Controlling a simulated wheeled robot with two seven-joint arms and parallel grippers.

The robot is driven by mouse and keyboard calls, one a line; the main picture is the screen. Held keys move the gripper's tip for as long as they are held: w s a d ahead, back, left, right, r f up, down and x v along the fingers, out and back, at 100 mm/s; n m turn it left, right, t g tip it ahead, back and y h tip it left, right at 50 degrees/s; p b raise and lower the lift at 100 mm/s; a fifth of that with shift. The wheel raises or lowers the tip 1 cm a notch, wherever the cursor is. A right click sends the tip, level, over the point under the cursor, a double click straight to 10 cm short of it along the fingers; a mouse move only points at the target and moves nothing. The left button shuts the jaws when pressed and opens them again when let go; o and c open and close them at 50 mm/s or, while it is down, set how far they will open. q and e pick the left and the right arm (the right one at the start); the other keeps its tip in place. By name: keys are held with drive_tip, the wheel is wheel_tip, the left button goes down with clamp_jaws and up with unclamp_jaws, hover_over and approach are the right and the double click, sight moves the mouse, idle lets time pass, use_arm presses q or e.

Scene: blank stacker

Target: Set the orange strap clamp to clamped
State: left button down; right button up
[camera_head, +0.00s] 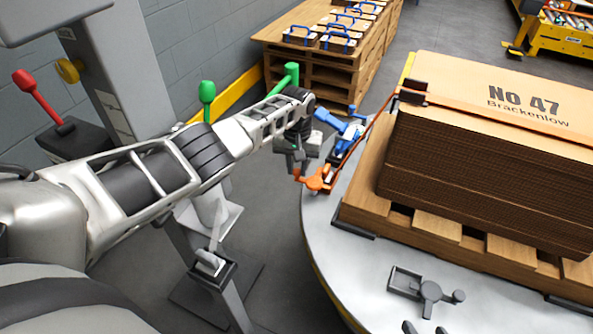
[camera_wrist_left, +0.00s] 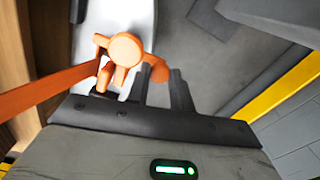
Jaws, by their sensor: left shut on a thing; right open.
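The orange strap clamp (camera_head: 318,181) sits at the left edge of the round grey table, beside the pallet. An orange strap (camera_head: 377,122) runs from it up to the top of the cardboard stack. My left gripper (camera_head: 299,176) is at the clamp's left end. In the left wrist view, the clamp (camera_wrist_left: 123,49) has a round knob and a short arm whose end (camera_wrist_left: 159,70) lies by the fingertips of my left gripper (camera_wrist_left: 160,78), shut on it. Part of this contact is hidden. My right gripper (camera_head: 425,328) shows only dark, separated fingertips at the bottom edge, empty.
A blue clamp (camera_head: 340,123) lies just behind the orange one. A grey clamp (camera_head: 428,291) lies on the table's front. The cardboard stack (camera_head: 470,150) stands on a wooden pallet (camera_head: 365,205). Red and green levers (camera_head: 207,93) stand at left.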

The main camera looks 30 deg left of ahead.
sight(298, 169)
use_arm(q)
drive_tip(key=shift+w, duration=0.15)
drive_tip(key=shift+m, duration=0.3)
use_arm(e)
drive_tip(key=shift+w+f, duration=0.1)
drive_tip(key=shift+w, duration=0.2)
drive_tip(key=shift+a, duration=0.1)
use_arm(q)
drive_tip(key=c, duration=1.2)
unclamp_jaws()
drive_tip(key=shift+c, duration=0.2)
drive_tip(key=shift+r, duration=0.15)
wheel_tip(298, 169, up, 16)
drive_tip(key=p, duration=0.6)
use_arm(e)
wheel_tip(298, 169, up, 11)
drive_tip(key=s+d+t, duration=0.1)
drive_tip(key=d+t, duration=0.1)
drive_tip(key=shift+d+f+h, duration=0.15)
drive_tip(key=shift+d+h, duration=0.15)
drive_tip(key=shift+d, duration=0.05)
drive_tip(key=shift+s, duration=0.1)
